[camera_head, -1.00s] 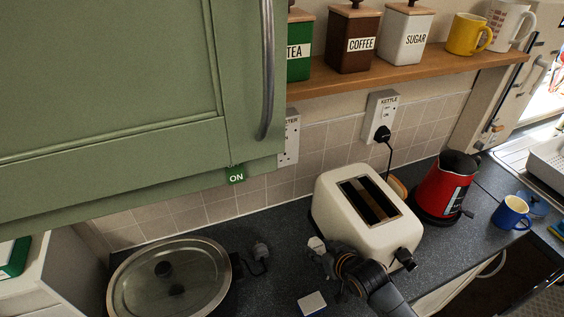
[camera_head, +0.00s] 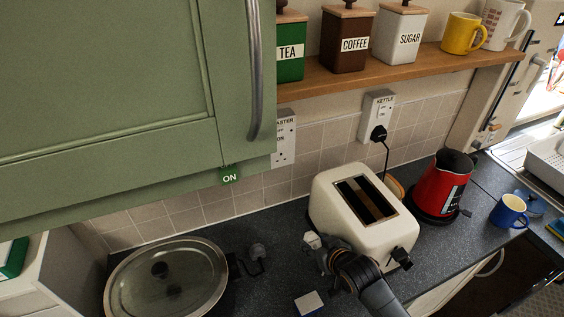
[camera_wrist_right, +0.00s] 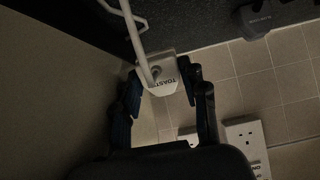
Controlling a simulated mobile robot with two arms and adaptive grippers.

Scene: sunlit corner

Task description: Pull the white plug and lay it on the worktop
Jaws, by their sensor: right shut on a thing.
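The white plug (camera_wrist_right: 163,74) sits between the fingers of my right gripper (camera_wrist_right: 163,90) in the right wrist view, with lettering that starts "TOAST" on its face. Its white cord (camera_wrist_right: 138,40) runs up and away. In the head view the plug (camera_head: 313,240) shows pale at the tip of my right gripper (camera_head: 322,254), low beside the cream toaster (camera_head: 335,220). It is out of the wall socket (camera_head: 284,150), whose holes show bare. The dark worktop (camera_head: 275,290) lies below; I cannot tell whether the plug touches it. My left gripper is out of view.
A small white block (camera_head: 308,303) is near the front. The red kettle (camera_head: 440,185) stands right of the toaster. The green cupboard (camera_head: 130,90) overhangs the left.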

